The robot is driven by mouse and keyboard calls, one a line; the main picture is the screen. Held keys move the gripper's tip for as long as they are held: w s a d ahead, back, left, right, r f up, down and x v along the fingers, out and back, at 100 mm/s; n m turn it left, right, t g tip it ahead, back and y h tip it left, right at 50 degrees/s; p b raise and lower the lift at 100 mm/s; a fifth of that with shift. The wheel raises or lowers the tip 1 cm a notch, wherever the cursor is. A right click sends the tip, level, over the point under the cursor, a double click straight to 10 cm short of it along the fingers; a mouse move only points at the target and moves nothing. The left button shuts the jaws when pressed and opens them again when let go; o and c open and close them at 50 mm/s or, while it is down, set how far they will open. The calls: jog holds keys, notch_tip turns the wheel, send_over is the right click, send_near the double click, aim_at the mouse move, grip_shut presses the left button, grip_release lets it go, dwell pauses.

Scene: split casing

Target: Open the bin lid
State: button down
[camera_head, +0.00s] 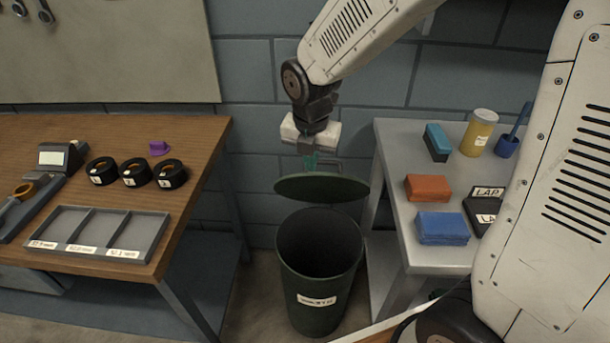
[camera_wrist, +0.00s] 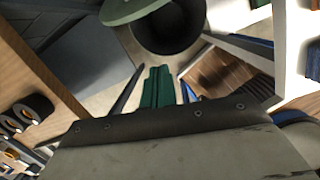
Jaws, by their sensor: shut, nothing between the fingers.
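The dark green bin (camera_head: 318,285) stands on the floor between the two tables, with a white label on its front. Its round green lid (camera_head: 322,188) is raised above the bin's mouth and tilted, and the dark inside shows below it. My gripper (camera_head: 311,163) is above the lid, near its back edge; I cannot tell whether it touches the lid. In the wrist view my green fingers (camera_wrist: 159,88) are together with nothing between them. The lid (camera_wrist: 130,10) and the open bin mouth (camera_wrist: 170,25) show at the top of that view.
A wooden table (camera_head: 200,150) on the left holds a grey divided tray (camera_head: 100,232), several black rings and a purple piece (camera_head: 158,148). A grey table (camera_head: 400,180) on the right holds coloured blocks, a yellow container (camera_head: 479,133) and a blue cup (camera_head: 507,146). The wall is close behind the bin.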

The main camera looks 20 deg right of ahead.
aim_at(305, 175)
jog(key=w+f+n, duration=0.1)
jog(key=f, duration=0.2)
jog(key=w+f, duration=0.2)
jog(key=f, duration=0.2)
jog(key=w+f+n, duration=0.1)
jog(key=w+f, duration=0.1)
jog(key=f, duration=0.1)
jog(key=shift+w+d+f+n, duration=0.25)
jog(key=shift+d+f+n, duration=0.05)
jog(key=shift+w+d+r, duration=0.15)
jog(key=shift+w+r, duration=0.1)
jog(key=shift+w, duration=0.15)
